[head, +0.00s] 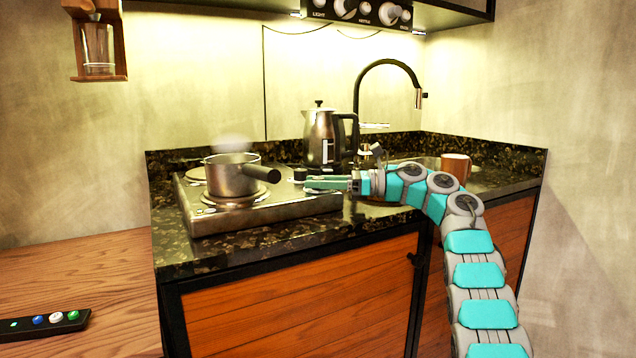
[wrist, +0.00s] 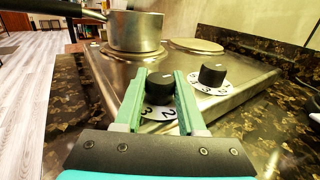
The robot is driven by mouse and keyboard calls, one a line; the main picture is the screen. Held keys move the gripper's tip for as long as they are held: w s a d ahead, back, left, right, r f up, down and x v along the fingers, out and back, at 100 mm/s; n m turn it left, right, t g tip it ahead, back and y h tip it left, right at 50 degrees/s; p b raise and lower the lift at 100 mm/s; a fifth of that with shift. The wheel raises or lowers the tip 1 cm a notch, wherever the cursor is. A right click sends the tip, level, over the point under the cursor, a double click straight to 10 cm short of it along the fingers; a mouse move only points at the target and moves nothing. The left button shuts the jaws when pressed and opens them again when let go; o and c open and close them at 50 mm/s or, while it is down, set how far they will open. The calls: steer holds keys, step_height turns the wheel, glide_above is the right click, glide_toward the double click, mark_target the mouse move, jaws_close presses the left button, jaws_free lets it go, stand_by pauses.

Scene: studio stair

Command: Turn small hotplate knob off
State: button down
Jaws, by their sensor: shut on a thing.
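In the wrist view my gripper (wrist: 160,78) has its two green fingers on either side of a black knob (wrist: 159,88), shut on it. The knob's white dial shows the figures 2 and 3 on the side nearest the camera. A second black knob (wrist: 212,73) on a white numbered dial stands to the right, apart from the fingers. I cannot tell which knob serves the small hotplate. In the head view my gripper (head: 309,184) reaches left over the right end of the steel hotplate unit (head: 290,210); its fingers mostly hide the held knob.
A dark-handled saucepan (head: 232,178) stands on the near hotplate, with steam above it. The other hotplate (wrist: 196,46) is bare in the wrist view. A kettle (head: 320,138) stands behind, and a brown mug (head: 456,163) and a tap (head: 385,70) are to the right.

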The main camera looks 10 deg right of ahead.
steer(key=c, duration=0.5)
jaws_free()
steer(key=shift+d, duration=0.1)
steer(key=shift+v, duration=3.8)
